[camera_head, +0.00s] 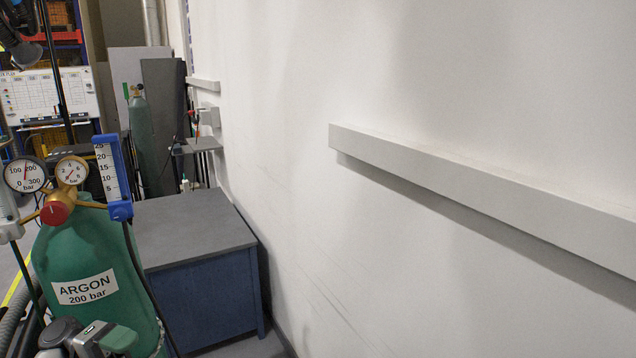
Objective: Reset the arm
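Neither of my grippers can be made out in the head view. No rotary jig can be made out either. Dark jointed parts (18,35) are cut off at the top left corner, and I cannot tell what they belong to. Grey and black parts (70,338) at the bottom left, in front of the green cylinder, are also cut off and unclear.
A green argon cylinder (88,260) with a regulator and gauges (70,170) stands at the left. Behind it is a blue cabinet (205,300) with a grey top. A white wall with a grey trunking (450,178) fills the right. A whiteboard (48,95) is farther back.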

